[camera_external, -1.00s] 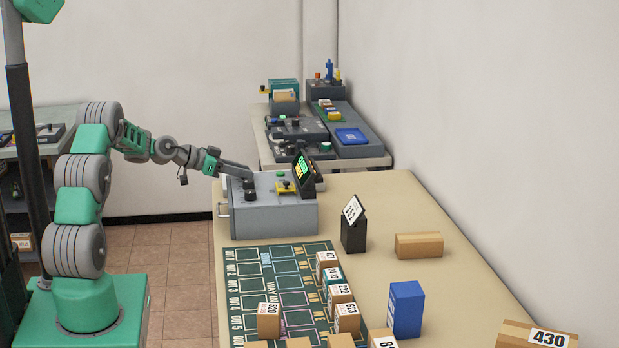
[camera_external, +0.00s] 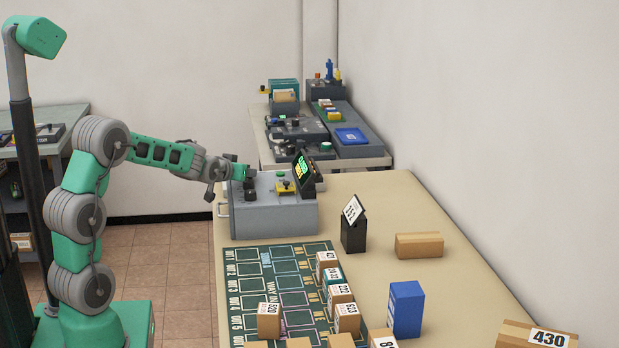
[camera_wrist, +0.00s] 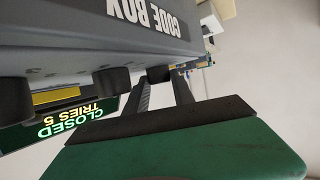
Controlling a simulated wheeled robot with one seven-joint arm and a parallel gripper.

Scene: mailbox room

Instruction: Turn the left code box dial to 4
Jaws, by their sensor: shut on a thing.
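The grey code box (camera_external: 275,220) stands at the far left end of the tan table, with black dials along its left side in the external view. In the wrist view the code box (camera_wrist: 110,35) appears upside down, with three dark dials under its lettered face. My gripper (camera_wrist: 161,80) is shut on the dial (camera_wrist: 159,73) at the right end of that row, which is the left dial; one finger is on each side. The middle dial (camera_wrist: 112,82) and the other outer dial (camera_wrist: 18,98) are free. The dial's pointer and number are not readable. My gripper (camera_external: 244,174) hides part of the dials in the external view.
The display (camera_wrist: 72,122) reads "CLOSED TRIES 5". A yellow part (camera_external: 285,187) with a dark knob sits on the box top. A dark stand (camera_external: 354,234) with a numbered card, a green sorting mat (camera_external: 240,270) and several parcels lie nearer on the table.

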